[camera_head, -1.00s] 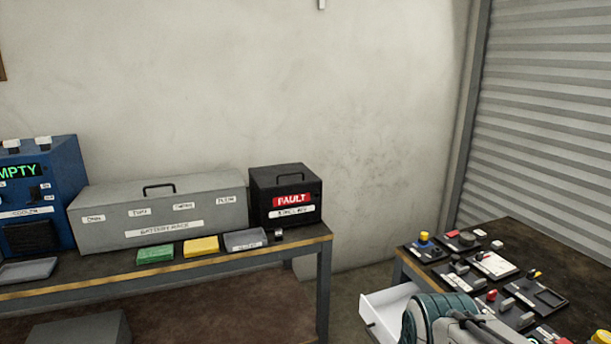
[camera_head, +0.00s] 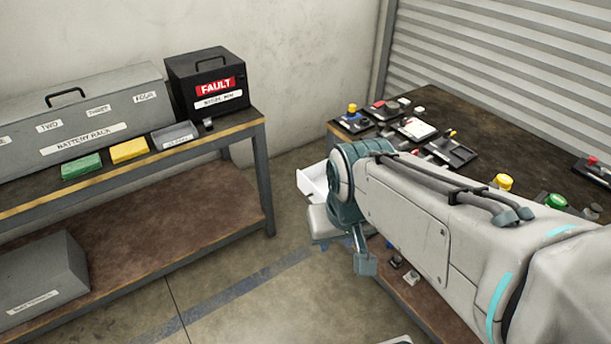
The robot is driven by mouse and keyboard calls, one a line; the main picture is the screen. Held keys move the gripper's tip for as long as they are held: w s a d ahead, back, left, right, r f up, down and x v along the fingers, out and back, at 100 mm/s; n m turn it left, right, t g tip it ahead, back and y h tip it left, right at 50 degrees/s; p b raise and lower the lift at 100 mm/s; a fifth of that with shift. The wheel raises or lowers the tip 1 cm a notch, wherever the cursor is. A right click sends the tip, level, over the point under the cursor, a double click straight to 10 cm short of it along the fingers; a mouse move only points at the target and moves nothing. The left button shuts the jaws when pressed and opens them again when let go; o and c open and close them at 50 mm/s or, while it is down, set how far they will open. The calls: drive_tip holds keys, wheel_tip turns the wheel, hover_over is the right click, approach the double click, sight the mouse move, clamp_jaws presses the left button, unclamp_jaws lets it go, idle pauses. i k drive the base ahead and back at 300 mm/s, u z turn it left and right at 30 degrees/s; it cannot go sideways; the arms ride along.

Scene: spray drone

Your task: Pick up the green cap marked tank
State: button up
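A green round cap (camera_head: 556,202) stands on the dark workbench (camera_head: 520,140) at the right, just beyond my arm. Its marking is too small to read, so I cannot tell whether it says tank. My arm reaches in from the lower right and bends down at the middle of the picture, in front of the near part of this bench. I cannot make out my gripper; it seems hidden behind or below the arm links. The green cap is apart from the visible arm.
A yellow cap (camera_head: 503,182) stands left of the green one. The left bench holds a grey battery rack (camera_head: 100,110), a black FAULT box (camera_head: 207,80) and coloured blocks. Floor between benches is clear.

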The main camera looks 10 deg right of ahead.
sight(556, 201)
drive_tip(key=z, duration=1.7)
drive_tip(key=i, duration=1)
drive_tip(key=z, duration=0.6)
